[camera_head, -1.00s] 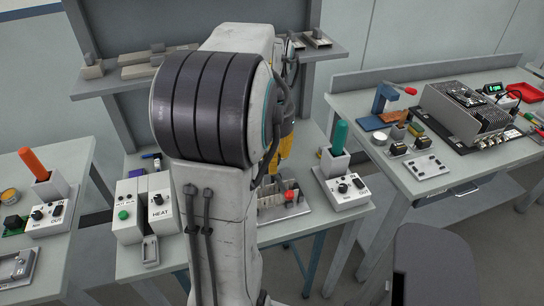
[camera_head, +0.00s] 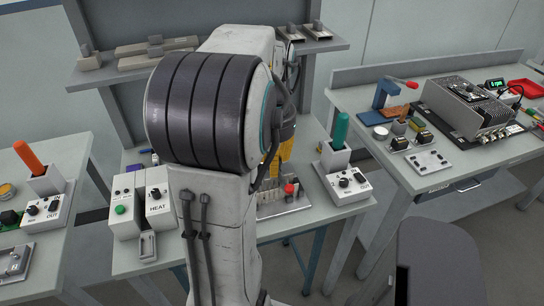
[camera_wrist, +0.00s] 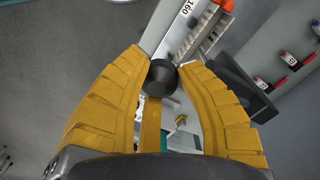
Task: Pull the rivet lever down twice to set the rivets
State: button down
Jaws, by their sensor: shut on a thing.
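My gripper (camera_wrist: 160,85) has yellow fingers closed around a round black knob (camera_wrist: 163,77), which looks like the end of the rivet lever. The knob sits between the fingertips in the wrist view. A white bar marked "160" (camera_wrist: 180,24) lies just beyond it. In the head view, the yellow part of my gripper (camera_head: 286,141) shows only partly behind my arm. It is above a grey metal fixture (camera_head: 294,205) with a red knob (camera_head: 291,188) on the middle bench. My arm hides the lever and the fingertips there.
Left of my arm stand white control boxes, one marked HEAT (camera_head: 159,198). Right of the fixture is a white box with a green handle (camera_head: 340,131). The right bench (camera_head: 480,163) holds electronics and a blue press (camera_head: 386,95). An orange handle (camera_head: 27,154) stands on the left bench.

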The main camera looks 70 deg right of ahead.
notch_tip(320, 180, down, 10)
jog(key=b, duration=0.6)
jog(key=shift+s+a, duration=0.15)
jog(key=shift+a, duration=0.2)
jog(key=c, duration=0.8)
grip_release()
jog(key=shift+r, duration=0.1)
jog(key=shift+d+r, duration=0.1)
notch_tip(320, 180, up, 12)
jog(key=shift+f, duration=0.1)
